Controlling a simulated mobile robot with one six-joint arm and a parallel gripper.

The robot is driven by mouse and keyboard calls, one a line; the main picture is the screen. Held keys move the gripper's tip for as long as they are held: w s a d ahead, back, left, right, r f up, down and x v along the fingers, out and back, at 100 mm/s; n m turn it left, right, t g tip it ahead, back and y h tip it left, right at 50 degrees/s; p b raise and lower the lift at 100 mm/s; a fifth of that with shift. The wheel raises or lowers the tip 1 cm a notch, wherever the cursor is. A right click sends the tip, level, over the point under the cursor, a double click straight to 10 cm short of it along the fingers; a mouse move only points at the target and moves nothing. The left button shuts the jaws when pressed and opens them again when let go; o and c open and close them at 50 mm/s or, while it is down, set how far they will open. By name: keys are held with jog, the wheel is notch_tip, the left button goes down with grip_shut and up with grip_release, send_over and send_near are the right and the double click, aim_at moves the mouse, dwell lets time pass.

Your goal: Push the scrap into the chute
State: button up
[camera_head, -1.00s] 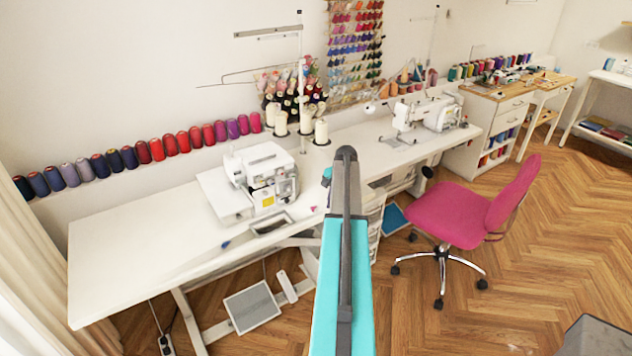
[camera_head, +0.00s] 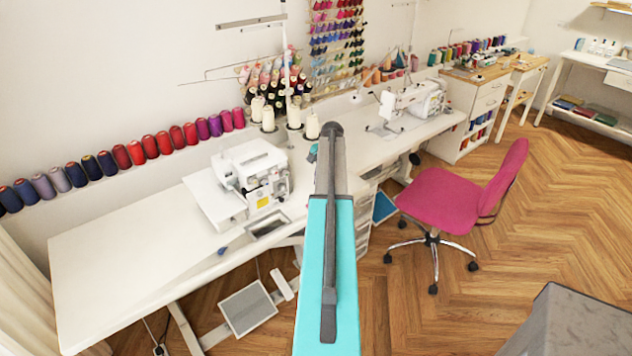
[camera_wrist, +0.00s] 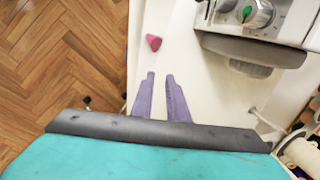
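In the wrist view, my gripper (camera_wrist: 160,75) shows two purple fingers, slightly parted with a narrow empty gap, over the white table (camera_wrist: 190,60). A small pink piece (camera_wrist: 153,42) lies on the table beyond the fingertips, near the table's edge and apart from them. It may be the scrap. In the head view, a dark-framed rectangular opening (camera_head: 268,224), possibly the chute, is at the table's front edge before the white overlock machine (camera_head: 252,175). A small blue item (camera_head: 222,251) lies left of it. My arm hides my gripper in the head view.
A machine (camera_wrist: 262,15) with dials stands right of the pink piece. A pink chair (camera_head: 440,200) is right of my arm, and a grey box (camera_head: 575,325) is at the lower right. Thread cones (camera_head: 312,125) stand behind my arm. The left tabletop is mostly clear.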

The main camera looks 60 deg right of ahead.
jog(key=shift+w, duration=0.1)
jog(key=shift+a+f+b, duration=0.1)
jog(key=shift+f+b, duration=1.55)
jog(key=shift+f, duration=2.1)
jog(key=shift+w+a, duration=0.75)
jog(key=shift+a, duration=1.3)
jog(key=shift+w+a, duration=0.75)
jog(key=shift+a, duration=1.25)
jog(key=shift+w+a, duration=0.75)
jog(key=shift+a, duration=1.3)
